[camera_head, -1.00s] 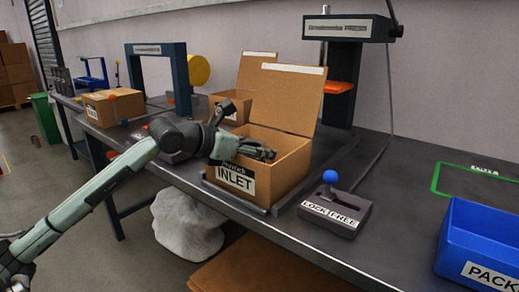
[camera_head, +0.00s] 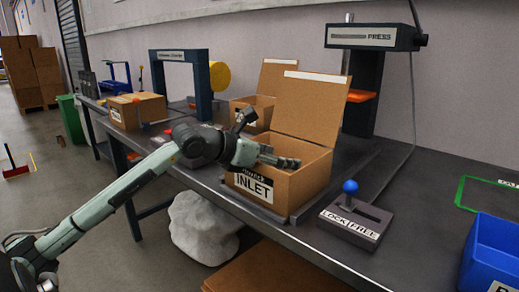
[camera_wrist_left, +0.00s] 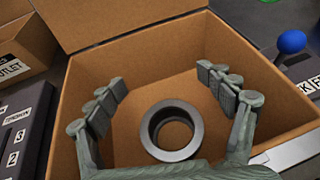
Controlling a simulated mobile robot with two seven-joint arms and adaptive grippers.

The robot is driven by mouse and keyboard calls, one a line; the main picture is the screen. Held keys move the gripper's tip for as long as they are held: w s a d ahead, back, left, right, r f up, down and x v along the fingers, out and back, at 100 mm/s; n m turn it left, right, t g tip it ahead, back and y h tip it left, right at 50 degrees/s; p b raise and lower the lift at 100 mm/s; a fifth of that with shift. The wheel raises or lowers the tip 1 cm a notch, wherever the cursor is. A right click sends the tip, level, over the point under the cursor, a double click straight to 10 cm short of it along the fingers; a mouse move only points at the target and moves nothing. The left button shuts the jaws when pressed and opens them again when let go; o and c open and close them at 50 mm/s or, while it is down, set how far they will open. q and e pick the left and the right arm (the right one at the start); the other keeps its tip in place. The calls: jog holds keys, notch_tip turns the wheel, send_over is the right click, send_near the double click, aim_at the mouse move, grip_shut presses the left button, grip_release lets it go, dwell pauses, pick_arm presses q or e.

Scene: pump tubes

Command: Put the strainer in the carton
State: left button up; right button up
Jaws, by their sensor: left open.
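The open carton (camera_head: 306,184) labelled INLET stands on the bench with its lid flap raised at the back. My left gripper (camera_head: 286,162) reaches over its left side into the opening. In the left wrist view, a dark grey ring-shaped part (camera_wrist_left: 171,130), which looks like the strainer, lies inside the carton (camera_wrist_left: 150,55), on its floor as far as I can tell. The fingers of my left gripper (camera_wrist_left: 166,82) are spread wide, with the ring below and between them and no visible grip on it. The ring is hidden in the head view. My right gripper is not in view.
A second carton (camera_head: 240,106), labelled OUTLET in the wrist view, stands behind. The lock/free lever box (camera_head: 355,222) with a blue knob (camera_head: 350,187) is to the right, near a blue bin (camera_head: 490,250). A press (camera_head: 365,85) stands behind. Some bench on the right is clear.

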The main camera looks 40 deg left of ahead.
pick_arm(q)
jog(key=shift+r+p, duration=0.65)
jog(key=shift+r, duration=0.05)
jog(key=b+v, duration=0.2)
jog(key=v, duration=1)
jog(key=shift+f+b, duration=0.25)
jog(key=shift+b, duration=0.15)
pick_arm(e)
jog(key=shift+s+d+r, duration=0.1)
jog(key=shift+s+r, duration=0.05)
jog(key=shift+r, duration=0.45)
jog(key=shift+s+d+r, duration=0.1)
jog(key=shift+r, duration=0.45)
